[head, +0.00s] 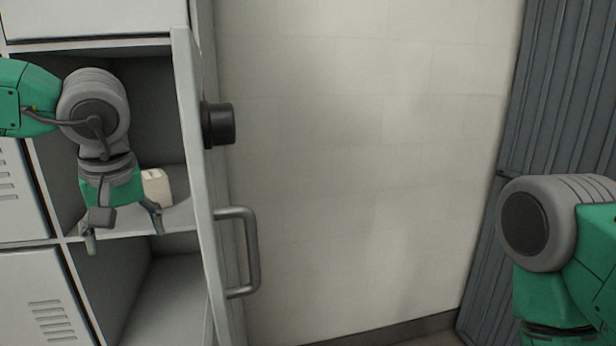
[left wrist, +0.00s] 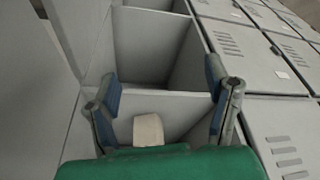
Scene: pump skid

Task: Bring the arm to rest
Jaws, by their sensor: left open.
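My left arm comes in from the left in the head view, in front of an open locker. My left gripper (head: 122,235) points down with its fingers spread, at the locker's shelf edge. It also shows in the left wrist view (left wrist: 165,100), open and empty. A small cream block (head: 157,187) sits on the locker shelf (head: 181,213), just right of and behind the gripper. In the left wrist view the block (left wrist: 148,130) shows between the fingers, apart from both. My right arm shows at the right edge of the head view, but its gripper is out of the picture.
The locker door (head: 190,130) stands open right of my left arm, with a black knob (head: 221,124) and a grey handle (head: 252,252) on it. Closed vented lockers (head: 40,300) are at the left. A pale wall (head: 370,160) and a corrugated grey panel (head: 560,90) lie beyond.

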